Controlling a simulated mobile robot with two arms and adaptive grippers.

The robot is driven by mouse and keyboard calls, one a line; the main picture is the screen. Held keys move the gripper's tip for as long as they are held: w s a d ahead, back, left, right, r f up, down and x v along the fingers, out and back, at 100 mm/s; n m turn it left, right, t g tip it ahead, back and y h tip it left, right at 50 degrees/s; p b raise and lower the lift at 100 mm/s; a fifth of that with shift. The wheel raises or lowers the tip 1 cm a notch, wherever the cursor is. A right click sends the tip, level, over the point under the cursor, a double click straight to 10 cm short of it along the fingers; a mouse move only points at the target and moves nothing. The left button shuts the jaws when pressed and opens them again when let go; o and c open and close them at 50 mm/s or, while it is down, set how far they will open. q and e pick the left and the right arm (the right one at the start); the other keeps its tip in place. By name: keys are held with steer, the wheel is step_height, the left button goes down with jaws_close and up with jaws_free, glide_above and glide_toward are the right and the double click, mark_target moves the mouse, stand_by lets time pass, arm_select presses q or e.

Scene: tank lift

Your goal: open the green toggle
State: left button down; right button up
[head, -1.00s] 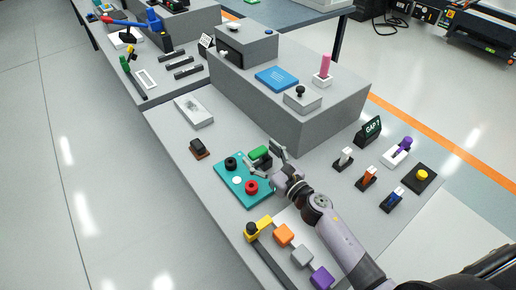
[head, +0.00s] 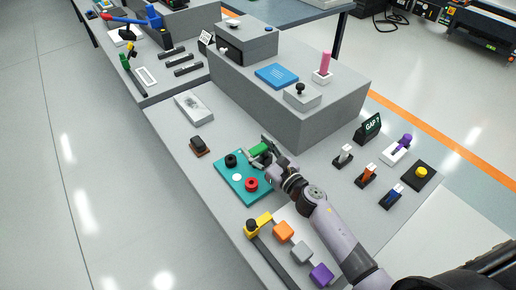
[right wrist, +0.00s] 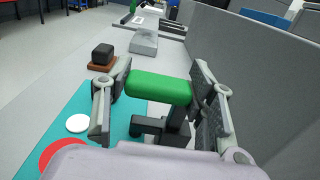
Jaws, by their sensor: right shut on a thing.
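The green toggle (head: 259,149) has a rounded green handle at the far right corner of a teal plate (head: 235,190). In the right wrist view the green handle (right wrist: 160,88) lies crosswise between the two finger pads, on a black lever and bracket. My right gripper (head: 259,151) is shut on this handle, and its fingers hide part of it in the head view. My left gripper is not in view.
A brown-based black switch (head: 198,146) stands to the left. A raised grey block (head: 290,115) rises behind the toggle.

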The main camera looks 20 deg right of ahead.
steer(key=c, duration=0.9)
steer(key=shift+d, duration=0.1)
steer(key=shift+w+d+r+m, duration=0.15)
steer(key=shift+d+m, duration=0.15)
steer(key=shift+m, duration=0.35)
steer(key=shift+w+d+r+m, duration=0.15)
steer(key=shift+d+m, duration=0.15)
steer(key=shift+m, duration=0.35)
steer(key=m, duration=0.1)
steer(key=d+m, duration=0.1)
steer(key=shift+w+d+r+m, duration=0.1)
steer(key=shift+w+d+m, duration=0.15)
steer(key=shift+m, duration=0.05)
steer(key=shift+w+d+f+m, duration=0.15)
steer(key=shift+d+m, duration=0.35)
steer(key=shift+m, duration=0.45)
steer(key=shift+w+d+f+m, duration=0.2)
steer(key=shift+d+m, duration=0.3)
steer(key=shift+m, duration=0.5)
steer(key=shift+w+d+f+m, duration=0.15)
steer(key=shift+d+m, duration=0.35)
steer(key=shift+m, duration=0.45)
steer(key=o, duration=1.7)
steer(key=shift+r, duration=0.1)
